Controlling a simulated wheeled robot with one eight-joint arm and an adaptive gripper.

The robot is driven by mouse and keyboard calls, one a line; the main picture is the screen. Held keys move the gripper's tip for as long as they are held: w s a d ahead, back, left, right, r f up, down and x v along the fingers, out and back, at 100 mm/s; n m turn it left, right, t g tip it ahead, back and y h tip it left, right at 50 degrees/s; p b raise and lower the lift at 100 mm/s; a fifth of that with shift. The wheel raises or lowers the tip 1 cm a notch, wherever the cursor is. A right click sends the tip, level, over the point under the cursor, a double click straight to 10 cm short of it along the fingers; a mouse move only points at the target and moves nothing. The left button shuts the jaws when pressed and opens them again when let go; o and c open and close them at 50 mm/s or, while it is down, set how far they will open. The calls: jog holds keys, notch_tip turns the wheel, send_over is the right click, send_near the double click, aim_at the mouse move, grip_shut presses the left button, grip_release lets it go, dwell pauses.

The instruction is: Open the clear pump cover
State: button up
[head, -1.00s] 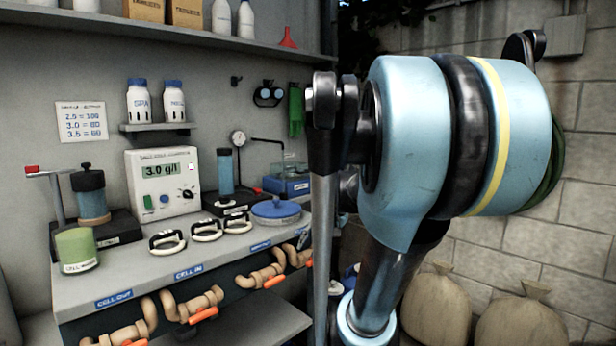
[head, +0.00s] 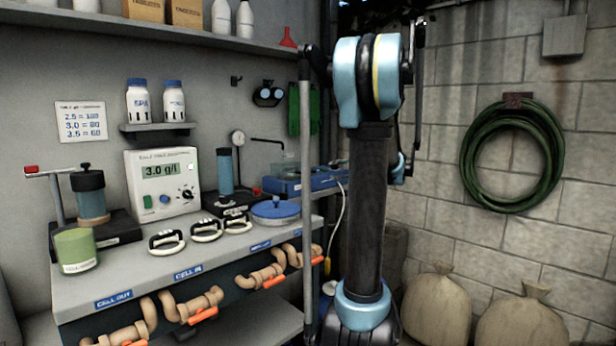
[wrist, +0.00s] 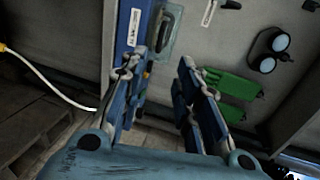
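The clear pump cover (wrist: 173,36) shows in the wrist view as a see-through panel with a dark handle, beside a blue box (wrist: 136,28). In the head view the blue pump box (head: 285,186) stands at the right end of the bench, partly hidden by my arm; the cover is hard to make out there. My gripper (wrist: 162,62) is open and empty in the wrist view, its fingers apart below the cover. The left finger overlaps the blue box in the picture; I cannot tell whether they touch. In the head view my arm hides the gripper.
Green gloves (wrist: 228,82) and goggles (wrist: 268,50) hang on the wall near the gripper. A yellow-tipped white cable (wrist: 45,80) hangs at left. Sacks (head: 437,308) stand on the right.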

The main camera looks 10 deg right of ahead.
aim_at(308, 172)
jog(key=x, duration=1.7)
jog(key=shift+w, duration=0.2)
jog(key=shift+a+r, duration=0.1)
jog(key=shift+r, duration=0.05)
jog(key=shift+c, duration=0.2)
grip_shut()
